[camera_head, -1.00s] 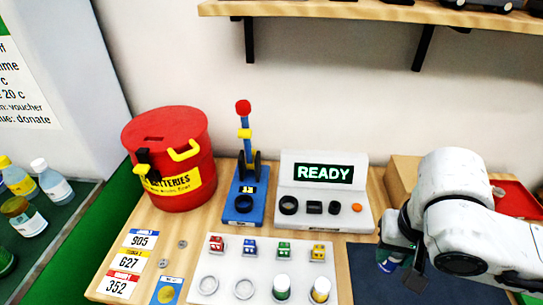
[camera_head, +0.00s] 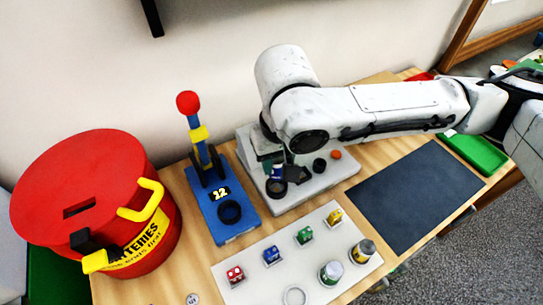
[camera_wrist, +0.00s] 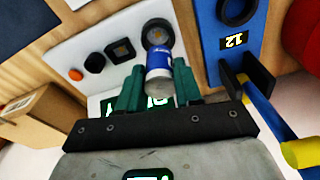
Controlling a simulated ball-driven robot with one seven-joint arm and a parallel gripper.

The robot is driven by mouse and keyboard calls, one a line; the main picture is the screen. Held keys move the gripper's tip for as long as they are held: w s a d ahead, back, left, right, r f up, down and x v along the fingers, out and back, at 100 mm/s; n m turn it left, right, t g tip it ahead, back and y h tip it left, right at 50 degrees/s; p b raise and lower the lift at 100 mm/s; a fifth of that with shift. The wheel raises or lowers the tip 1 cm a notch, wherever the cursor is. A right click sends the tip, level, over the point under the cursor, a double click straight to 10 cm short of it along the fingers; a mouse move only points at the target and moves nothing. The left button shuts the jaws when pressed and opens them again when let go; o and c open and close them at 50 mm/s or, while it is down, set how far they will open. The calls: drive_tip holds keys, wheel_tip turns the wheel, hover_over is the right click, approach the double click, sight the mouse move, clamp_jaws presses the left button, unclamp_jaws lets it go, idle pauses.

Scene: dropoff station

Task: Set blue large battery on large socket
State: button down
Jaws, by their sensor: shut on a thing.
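My gripper (camera_head: 274,166) is shut on a blue battery with a white band (camera_wrist: 159,66); the battery also shows, partly hidden, in the head view (camera_head: 278,172). The large round black socket (camera_wrist: 157,31) is on the white tester panel, leftmost of its sockets in the head view (camera_head: 275,189). The battery's far end is right at this socket in the wrist view. I cannot tell whether it touches or is seated. My arm and gripper hide the tester's screen in the head view.
Smaller sockets and an orange button (camera_head: 336,155) are on the tester. The blue lever stand (camera_head: 228,210) is close on its left. A red battery bin (camera_head: 90,190), a white tray (camera_head: 268,290) with upright batteries and a dark mat (camera_head: 410,195) are around.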

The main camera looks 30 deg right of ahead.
sight(277, 178)
drive_tip(key=shift+f+b, duration=2)
drive_tip(key=shift+f, duration=0.4)
drive_tip(key=shift+s+r+p, duration=0.1)
drive_tip(key=shift+s+p, duration=0.05)
drive_tip(key=shift+p, duration=0.35)
drive_tip(key=shift+f+b, duration=0.4)
drive_tip(key=shift+f, duration=0.2)
drive_tip(key=c, duration=1)
unclamp_jaws()
drive_tip(key=shift+c, duration=0.2)
drive_tip(key=r+p, duration=0.3)
drive_tip(key=s+r+p, duration=0.1)
drive_tip(key=r+p, duration=0.6)
drive_tip(key=r, duration=0.1)
drive_tip(key=shift+s+a, duration=0.1)
drive_tip(key=shift+s, duration=0.05)
drive_tip(key=shift+f, duration=0.1)
